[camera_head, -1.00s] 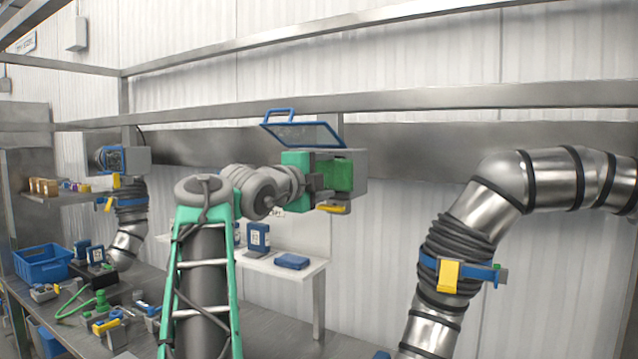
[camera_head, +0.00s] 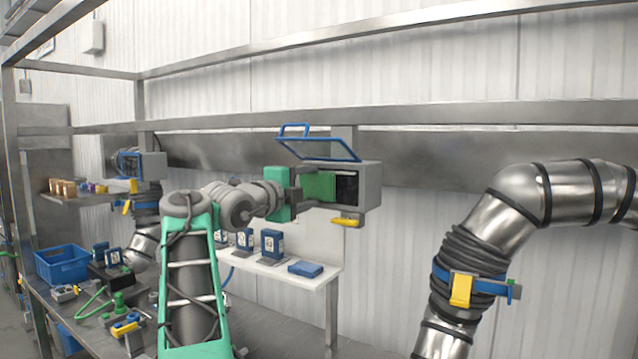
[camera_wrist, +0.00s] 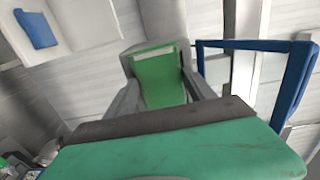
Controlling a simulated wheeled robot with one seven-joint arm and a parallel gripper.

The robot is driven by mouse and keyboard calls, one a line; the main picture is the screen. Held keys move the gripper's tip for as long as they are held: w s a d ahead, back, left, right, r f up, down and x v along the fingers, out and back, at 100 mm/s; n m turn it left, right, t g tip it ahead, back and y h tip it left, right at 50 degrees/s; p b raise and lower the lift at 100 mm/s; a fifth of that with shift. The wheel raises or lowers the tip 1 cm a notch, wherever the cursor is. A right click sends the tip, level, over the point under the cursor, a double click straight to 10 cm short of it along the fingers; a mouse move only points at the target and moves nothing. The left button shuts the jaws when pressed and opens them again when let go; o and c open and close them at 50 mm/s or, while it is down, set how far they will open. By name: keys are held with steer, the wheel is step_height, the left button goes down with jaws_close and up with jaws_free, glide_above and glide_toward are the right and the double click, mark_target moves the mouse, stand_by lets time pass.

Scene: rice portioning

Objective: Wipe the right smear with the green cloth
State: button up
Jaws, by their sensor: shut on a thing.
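My gripper (camera_head: 299,188) is shut on the green cloth (camera_head: 319,186), in front of the grey box (camera_head: 371,187) on the right. The cloth covers the left part of the box's front opening, and a dark pane (camera_head: 346,187) shows to its right. I cannot tell whether the cloth touches the pane. In the wrist view the cloth (camera_wrist: 160,77) is between the two grey fingers. The box's blue-framed cover (camera_head: 318,148) is raised; a blue frame (camera_wrist: 291,92) also shows in the wrist view. I cannot make out the smear.
A yellow handle (camera_head: 345,222) sits under the box. A white shelf (camera_head: 318,282) with blue packs is below. A large silver duct (camera_head: 505,212) stands at right. A second box (camera_head: 153,165) is at far left, above a blue bin (camera_head: 62,265).

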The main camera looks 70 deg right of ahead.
steer(key=shift+w, duration=0.15)
steer(key=shift+a, duration=0.1)
steer(key=shift+w+a+f+b, duration=0.15)
steer(key=shift+a+b, duration=0.15)
steer(key=shift+b, duration=0.2)
steer(key=shift+w+a+b, duration=0.15)
steer(key=shift+a+b, duration=0.4)
steer(key=shift+a, duration=0.75)
steer(key=shift+w+a+b, duration=0.15)
steer(key=shift+a+b, duration=0.35)
steer(key=shift+a, duration=0.75)
steer(key=shift+w+a+b, duration=0.15)
steer(key=shift+a+b, duration=0.1)
steer(key=shift+a, duration=0.5)
steer(key=shift+w+a+b, duration=0.1)
steer(key=shift+a+b, duration=0.15)
steer(key=shift+a, duration=0.5)
